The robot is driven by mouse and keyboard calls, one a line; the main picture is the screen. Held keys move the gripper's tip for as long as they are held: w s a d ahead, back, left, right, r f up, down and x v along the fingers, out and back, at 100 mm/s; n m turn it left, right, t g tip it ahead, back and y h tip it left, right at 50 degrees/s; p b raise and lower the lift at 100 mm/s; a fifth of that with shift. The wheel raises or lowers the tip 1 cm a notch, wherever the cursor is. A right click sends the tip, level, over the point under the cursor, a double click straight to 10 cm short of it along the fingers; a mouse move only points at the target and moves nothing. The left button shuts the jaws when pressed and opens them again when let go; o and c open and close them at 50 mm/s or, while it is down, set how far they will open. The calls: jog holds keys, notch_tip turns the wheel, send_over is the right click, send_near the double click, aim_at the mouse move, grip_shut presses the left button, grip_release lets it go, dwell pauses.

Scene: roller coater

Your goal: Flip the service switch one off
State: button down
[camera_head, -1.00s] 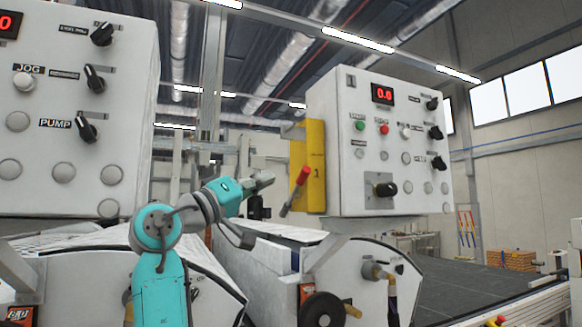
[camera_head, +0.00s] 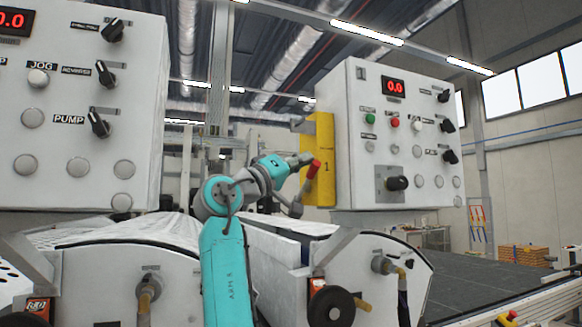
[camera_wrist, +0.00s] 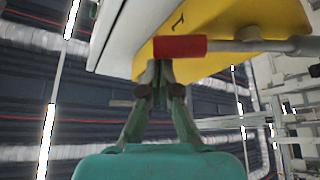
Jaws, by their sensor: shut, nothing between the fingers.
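The service switch one is a yellow box (camera_head: 323,184) marked 1, on the left side of the right control cabinet. Its lever has a red grip (camera_head: 313,169) at the upper end of a grey rod, tilted up and to the right. In the wrist view, the red grip (camera_wrist: 180,47) lies across the picture in front of the yellow box (camera_wrist: 225,22). My gripper (camera_head: 305,160) is shut and empty, with its tips right beside the red grip. In the wrist view, the fingertips (camera_wrist: 158,70) sit just below the grip; I cannot tell whether they touch it.
The right control cabinet (camera_head: 360,120) carries a red display, buttons and black knobs. Another cabinet (camera_head: 60,90) with JOG and PUMP knobs stands at the left. White machine housings (camera_head: 270,270) with a black wheel (camera_head: 331,307) lie below my arm. A dark conveyor (camera_head: 470,280) is at the right.

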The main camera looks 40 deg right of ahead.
aim_at(318, 167)
jog(key=shift+d+r, duration=0.15)
jog(key=shift+d, duration=0.25)
jog(key=f+m+g, duration=0.1)
jog(key=m, duration=0.1)
jog(key=s+f+m+g, duration=0.1)
jog(key=m+g, duration=0.1)
jog(key=m, duration=0.1)
jog(key=f+m+g, duration=0.1)
jog(key=m+g, duration=0.1)
jog(key=m, duration=0.1)
jog(key=shift+s+a+f+h, duration=0.2)
jog(key=shift+s+a+h, duration=0.1)
jog(key=shift+s, duration=0.1)
notch_tip(318, 167, down, 7)
jog(key=m+g+y, duration=0.3)
jog(key=m+g, duration=0.4)
jog(key=m, duration=0.4)
jog(key=shift+w+m+g, duration=0.15)
jog(key=shift+m+g, duration=0.15)
jog(key=shift+w+d+f, duration=0.1)
